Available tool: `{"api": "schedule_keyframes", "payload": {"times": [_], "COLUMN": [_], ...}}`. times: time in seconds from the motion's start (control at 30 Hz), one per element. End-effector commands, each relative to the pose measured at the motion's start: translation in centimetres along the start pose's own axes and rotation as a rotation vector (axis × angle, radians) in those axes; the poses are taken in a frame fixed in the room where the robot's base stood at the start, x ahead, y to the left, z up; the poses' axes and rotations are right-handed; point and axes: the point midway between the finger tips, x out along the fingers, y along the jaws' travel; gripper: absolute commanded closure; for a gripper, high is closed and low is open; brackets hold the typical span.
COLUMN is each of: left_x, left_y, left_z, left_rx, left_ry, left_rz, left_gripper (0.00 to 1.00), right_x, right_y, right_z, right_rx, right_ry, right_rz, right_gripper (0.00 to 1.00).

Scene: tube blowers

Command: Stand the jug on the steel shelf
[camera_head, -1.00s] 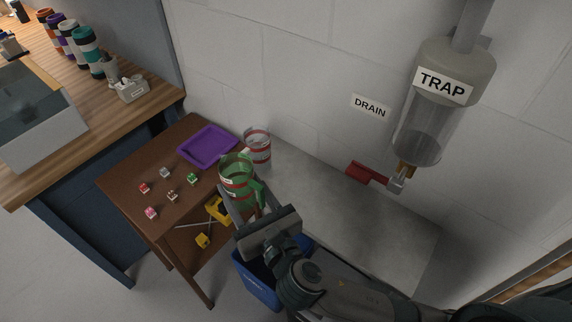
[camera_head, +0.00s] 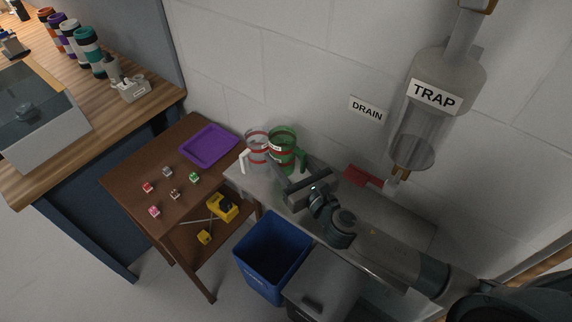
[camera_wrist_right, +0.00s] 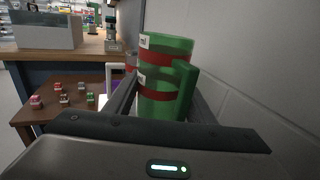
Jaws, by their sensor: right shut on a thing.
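A green jug (camera_head: 287,140) with red bands is in my right gripper (camera_head: 281,172), over the back left end of the grey steel shelf (camera_head: 403,226). It looks about upright. In the right wrist view the green jug (camera_wrist_right: 165,76) stands between the two fingers, its green handle to the right. I cannot tell whether its base touches the shelf; the gripper hides its lower part. A clear jug (camera_head: 256,149) with red bands and a white handle stands close on its left, partly overlapped by it. My left gripper is out of view.
A brown table (camera_head: 133,184) with a purple tray (camera_head: 210,146) and small blocks adjoins on the left. A blue bin (camera_head: 272,255) stands below. The shelf's right part looks clear.

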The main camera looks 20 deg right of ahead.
Motion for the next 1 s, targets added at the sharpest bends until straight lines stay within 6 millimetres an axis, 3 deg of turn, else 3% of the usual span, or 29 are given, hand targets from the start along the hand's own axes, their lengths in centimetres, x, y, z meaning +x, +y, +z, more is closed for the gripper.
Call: {"api": "schedule_keyframes", "payload": {"times": [0.33, 0.63, 1.0], "left_x": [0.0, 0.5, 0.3], "left_y": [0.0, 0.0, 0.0], "left_z": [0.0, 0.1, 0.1], "left_rx": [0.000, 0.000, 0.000], "left_ry": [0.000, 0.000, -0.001], "left_rz": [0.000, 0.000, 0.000], "left_gripper": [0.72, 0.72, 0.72], "right_x": [0.0, 0.0, 0.1], "right_y": [0.0, 0.0, -0.4], "right_z": [-0.2, -3.5, -4.0], "right_rx": [-0.001, -0.001, -0.001], "right_ry": [-0.001, 0.002, 0.001], "right_rz": [-0.001, -0.003, -0.001], "right_gripper": [0.82, 0.82, 0.82]}}
